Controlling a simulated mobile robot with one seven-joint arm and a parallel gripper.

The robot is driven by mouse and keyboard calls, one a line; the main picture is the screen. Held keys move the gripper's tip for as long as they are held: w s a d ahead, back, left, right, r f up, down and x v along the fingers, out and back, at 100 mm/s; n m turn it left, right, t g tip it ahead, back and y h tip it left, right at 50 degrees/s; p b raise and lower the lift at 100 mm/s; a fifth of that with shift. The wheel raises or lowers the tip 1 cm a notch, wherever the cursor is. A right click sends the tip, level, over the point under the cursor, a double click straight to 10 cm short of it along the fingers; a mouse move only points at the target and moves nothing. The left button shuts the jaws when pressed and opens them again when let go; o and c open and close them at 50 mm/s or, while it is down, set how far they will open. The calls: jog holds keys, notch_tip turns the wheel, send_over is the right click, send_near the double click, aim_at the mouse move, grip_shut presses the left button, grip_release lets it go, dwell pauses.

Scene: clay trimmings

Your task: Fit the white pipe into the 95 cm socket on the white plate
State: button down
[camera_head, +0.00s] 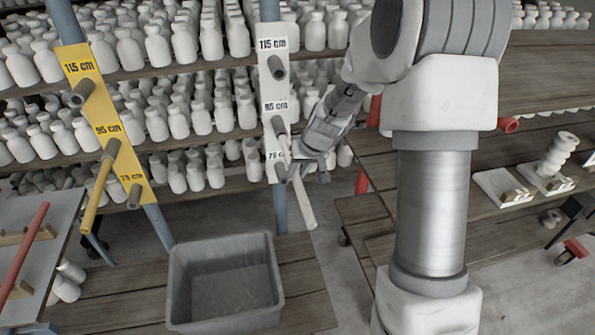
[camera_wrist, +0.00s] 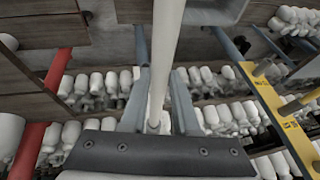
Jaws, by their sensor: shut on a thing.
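The white plate (camera_head: 275,90) is fixed to a blue-grey post, with grey sockets marked 115, 95 and 75 cm. The white pipe (camera_head: 305,206) slants down from the 95 cm socket (camera_head: 279,124), its lower end hanging free toward the front. Its upper end is at this socket, but I cannot tell whether it is inside. My gripper (camera_head: 300,166) is shut on the pipe, near the 75 cm socket (camera_head: 281,172). In the wrist view the pipe (camera_wrist: 167,40) runs between the two fingers of my gripper (camera_wrist: 160,88).
A yellow plate (camera_head: 85,80) stands to the left, with a yellow pipe (camera_head: 97,195) at its 95 cm socket. A grey bin (camera_head: 222,325) sits on a wooden bench in front. A red pipe (camera_head: 22,255) lies far left. Shelves of white bottles fill the back.

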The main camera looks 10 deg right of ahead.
jog(key=shift+w, duration=0.75)
jog(key=shift+w, duration=0.35)
jog(key=shift+w+p, duration=0.5)
jog(key=shift+w, duration=0.4)
jog(key=shift+w+r, duration=0.1)
jog(key=shift+w, duration=0.25)
jog(key=shift+w, duration=0.9)
jog(key=shift+w+p, duration=0.3)
jog(key=shift+w, duration=0.05)
jog(key=shift+w+p, duration=0.3)
jog(key=shift+w, duration=1.15)
jog(key=c, duration=0.6)
grip_release()
